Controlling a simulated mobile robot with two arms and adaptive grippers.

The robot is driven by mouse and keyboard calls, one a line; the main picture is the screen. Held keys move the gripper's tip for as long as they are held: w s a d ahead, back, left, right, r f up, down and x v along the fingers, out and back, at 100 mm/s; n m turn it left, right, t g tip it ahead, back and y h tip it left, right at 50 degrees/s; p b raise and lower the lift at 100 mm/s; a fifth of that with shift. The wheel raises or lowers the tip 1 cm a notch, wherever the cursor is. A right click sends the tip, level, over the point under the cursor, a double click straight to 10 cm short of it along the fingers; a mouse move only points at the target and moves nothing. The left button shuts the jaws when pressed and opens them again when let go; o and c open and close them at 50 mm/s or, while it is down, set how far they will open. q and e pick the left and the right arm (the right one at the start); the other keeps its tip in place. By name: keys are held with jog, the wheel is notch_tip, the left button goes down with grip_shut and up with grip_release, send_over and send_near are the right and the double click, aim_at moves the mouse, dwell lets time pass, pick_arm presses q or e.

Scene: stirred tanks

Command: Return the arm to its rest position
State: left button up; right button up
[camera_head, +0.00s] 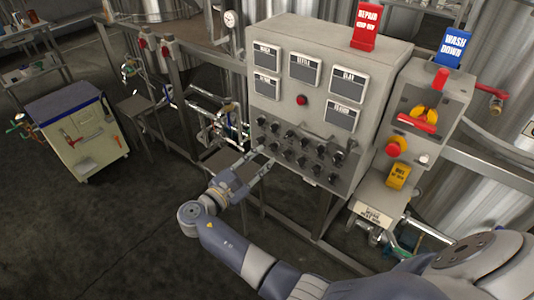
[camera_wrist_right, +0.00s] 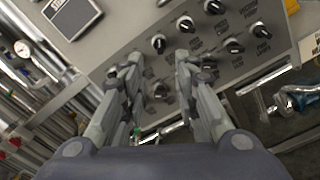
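My right arm (camera_head: 245,257) comes in from the lower right of the head view and reaches toward the control panel (camera_head: 377,72). My right gripper (camera_head: 264,157) is in front of the panel's lower left, by the rows of black knobs (camera_head: 308,150). In the right wrist view the gripper (camera_wrist_right: 158,65) has its two fingers apart, with a gap between them and nothing held. Knobs show beyond and between the fingertips (camera_wrist_right: 159,42). I cannot tell whether a fingertip touches the panel. My left gripper is not in view.
A switch box (camera_head: 425,105) with red and yellow handles stands right of the panel. A metal frame (camera_head: 185,110) with pipes and valves is behind and left. A cart (camera_head: 90,145) stands far left. The dark floor (camera_head: 110,220) between is clear.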

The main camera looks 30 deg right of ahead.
jog(key=shift+a, duration=0.1)
dwell(0.4)
jog(key=s+f+g+y, duration=0.1)
jog(key=s+f+y, duration=0.25)
jog(key=f, duration=0.85)
jog(key=s+a+f+y, duration=0.1)
jog(key=s+f+y, duration=0.25)
jog(key=f, duration=0.85)
jog(key=s+f+g+y, duration=0.15)
jog(key=s+f, duration=0.35)
jog(key=f, duration=0.6)
jog(key=s+a+f+m+g+y, duration=0.2)
jog(key=s+f+m+y, duration=0.25)
jog(key=s+f, duration=0.9)
jog(key=s+f+m+y, duration=0.1)
jog(key=s+f+m, duration=0.2)
jog(key=s, duration=0.8)
jog(key=s+f+m+g+y, duration=0.1)
jog(key=s+f+m+y, duration=0.1)
jog(key=s+m, duration=0.4)
jog(key=s+f, duration=0.1)
jog(key=s, duration=0.4)
jog(key=shift+s+f+y, duration=0.2)
jog(key=shift+s+y, duration=0.1)
jog(key=shift+s, duration=0.1)
jog(key=shift+a+m, duration=0.1)
jog(key=shift+m, duration=0.15)
